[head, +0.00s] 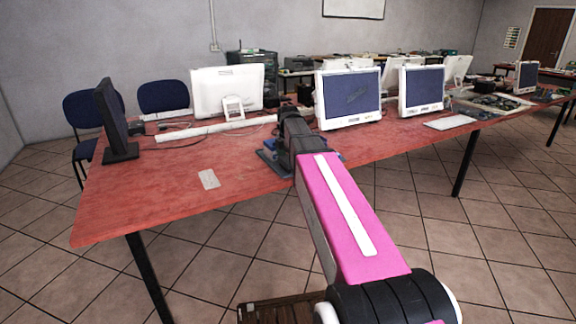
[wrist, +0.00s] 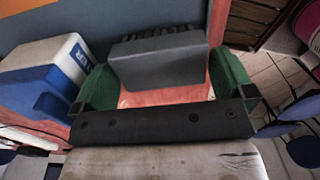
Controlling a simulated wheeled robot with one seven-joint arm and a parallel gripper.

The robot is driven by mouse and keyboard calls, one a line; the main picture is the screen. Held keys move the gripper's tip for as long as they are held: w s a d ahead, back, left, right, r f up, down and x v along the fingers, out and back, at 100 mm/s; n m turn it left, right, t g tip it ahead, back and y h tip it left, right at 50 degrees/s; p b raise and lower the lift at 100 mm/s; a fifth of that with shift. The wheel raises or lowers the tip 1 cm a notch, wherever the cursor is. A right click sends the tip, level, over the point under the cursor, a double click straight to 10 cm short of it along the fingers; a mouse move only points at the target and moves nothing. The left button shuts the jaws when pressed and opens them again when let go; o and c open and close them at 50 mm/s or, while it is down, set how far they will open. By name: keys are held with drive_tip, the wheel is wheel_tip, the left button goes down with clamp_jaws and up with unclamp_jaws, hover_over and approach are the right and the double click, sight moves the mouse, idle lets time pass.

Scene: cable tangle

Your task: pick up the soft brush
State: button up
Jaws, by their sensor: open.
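In the wrist view, a dark grey block (wrist: 160,62) with a row of black tufts along its top edge looks like the soft brush, though I cannot be sure. My gripper (wrist: 164,70) is open, with one green finger on each side of this block in the picture. I cannot tell whether either finger touches it. In the head view, my gripper (head: 282,160) is low at the table's front edge, largely hidden by my pink arm. No brush can be made out there.
The red table (head: 160,185) has bare room at its left front, beside a small light plate (head: 209,179). A black monitor (head: 113,118) and several white monitors (head: 347,97) stand on it. In the wrist view, a blue-and-white box (wrist: 45,75) is close on the left.

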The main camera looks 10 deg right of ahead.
sight(287, 159)
drive_tip(key=shift+f, duration=0.75)
drive_tip(key=c, duration=0.7)
drive_tip(key=shift+o, duration=0.2)
drive_tip(key=shift+r, duration=0.1)
drive_tip(key=shift+r, duration=0.4)
drive_tip(key=r, duration=0.3)
drive_tip(key=shift+s+a+r, duration=0.15)
drive_tip(key=shift+a+r, duration=0.05)
drive_tip(key=shift+r, duration=0.1)
drive_tip(key=s+a+r, duration=0.6)
drive_tip(key=a, duration=0.3)
drive_tip(key=shift+a+r, duration=0.2)
drive_tip(key=shift+r, duration=0.05)
drive_tip(key=shift+s, duration=0.1)
